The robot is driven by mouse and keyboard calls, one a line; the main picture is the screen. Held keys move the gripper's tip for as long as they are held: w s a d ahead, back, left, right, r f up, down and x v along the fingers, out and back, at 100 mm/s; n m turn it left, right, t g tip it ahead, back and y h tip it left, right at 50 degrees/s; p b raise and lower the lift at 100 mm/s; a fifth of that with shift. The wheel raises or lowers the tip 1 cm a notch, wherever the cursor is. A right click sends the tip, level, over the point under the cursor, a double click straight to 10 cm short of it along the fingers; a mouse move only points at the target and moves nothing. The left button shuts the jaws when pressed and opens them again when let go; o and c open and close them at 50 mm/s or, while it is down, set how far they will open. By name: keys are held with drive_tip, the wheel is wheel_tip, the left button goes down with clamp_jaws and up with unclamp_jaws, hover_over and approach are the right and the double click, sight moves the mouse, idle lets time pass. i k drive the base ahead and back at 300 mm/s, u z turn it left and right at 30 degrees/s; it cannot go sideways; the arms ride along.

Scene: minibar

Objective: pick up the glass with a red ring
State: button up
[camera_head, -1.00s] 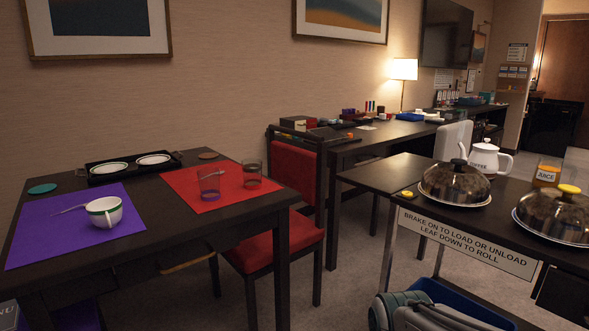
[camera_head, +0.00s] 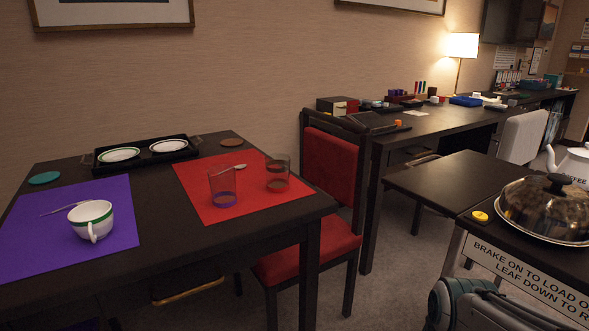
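Two clear glasses stand upright on a red mat (camera_head: 196,178) at the right end of the near table. The left glass (camera_head: 222,186) shows a purple band near its base. The right glass (camera_head: 277,172), a little farther back, shows dark bands at its rim and lower part. I cannot make out a clearly red ring on either one against the red mat.
A green-rimmed white cup (camera_head: 91,219) sits on a purple mat (camera_head: 38,257). A black tray (camera_head: 144,158) holds two plates. A red chair (camera_head: 329,168) stands at the table's right. A cart (camera_head: 432,182) with a domed dish (camera_head: 545,208) is at right.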

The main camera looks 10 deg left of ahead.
sight(277, 166)
drive_tip(key=u, duration=0.55)
drive_tip(key=i, duration=0.7)
drive_tip(key=u, duration=0.65)
